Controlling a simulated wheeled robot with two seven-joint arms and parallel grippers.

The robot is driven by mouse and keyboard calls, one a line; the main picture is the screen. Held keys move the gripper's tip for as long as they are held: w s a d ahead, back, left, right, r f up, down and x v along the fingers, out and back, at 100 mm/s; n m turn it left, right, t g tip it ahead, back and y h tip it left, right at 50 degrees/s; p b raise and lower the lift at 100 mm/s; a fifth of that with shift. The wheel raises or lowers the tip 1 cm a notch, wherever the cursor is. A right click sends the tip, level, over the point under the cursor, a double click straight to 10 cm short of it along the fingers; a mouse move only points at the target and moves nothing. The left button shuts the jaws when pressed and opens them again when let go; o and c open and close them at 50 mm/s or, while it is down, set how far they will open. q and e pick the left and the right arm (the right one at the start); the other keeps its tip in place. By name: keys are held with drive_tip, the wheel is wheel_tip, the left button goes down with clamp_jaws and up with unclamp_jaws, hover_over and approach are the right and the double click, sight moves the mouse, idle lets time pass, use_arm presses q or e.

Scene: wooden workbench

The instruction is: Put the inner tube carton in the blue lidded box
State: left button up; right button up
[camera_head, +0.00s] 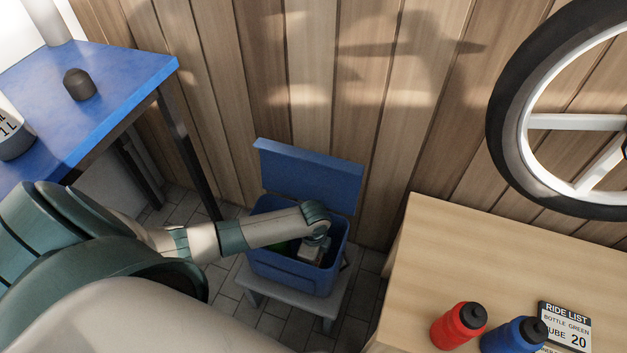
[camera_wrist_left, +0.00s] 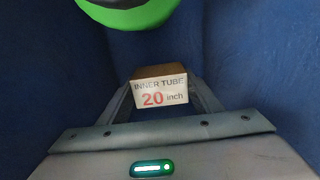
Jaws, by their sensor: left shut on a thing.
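The blue lidded box (camera_head: 298,274) stands with its lid (camera_head: 308,176) open against the wall. My left arm reaches in over its rim, and my left gripper (camera_head: 314,252) is down inside the box. In the left wrist view, the inner tube carton (camera_wrist_left: 161,97), labelled "INNER TUBE 20 inch", sits between the two fingers, which are shut on it. Blue box walls surround it there. In the head view the carton is mostly hidden by my wrist. My right gripper is in neither view.
A green object (camera_wrist_left: 127,12) lies in the box beyond the carton. The box stands on a small grey stool (camera_head: 327,304). To the right, the wooden workbench (camera_head: 480,250) holds a red bottle (camera_head: 458,326), a blue bottle (camera_head: 514,336) and a ride list card (camera_head: 566,325). A blue table (camera_head: 120,75) is at left.

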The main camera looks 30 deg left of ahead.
use_arm(q)
drive_tip(key=shift+f, duration=0.4)
drive_tip(key=shift+f, duration=0.15)
drive_tip(key=o, duration=1.2)
drive_tip(key=shift+c, duration=0.2)
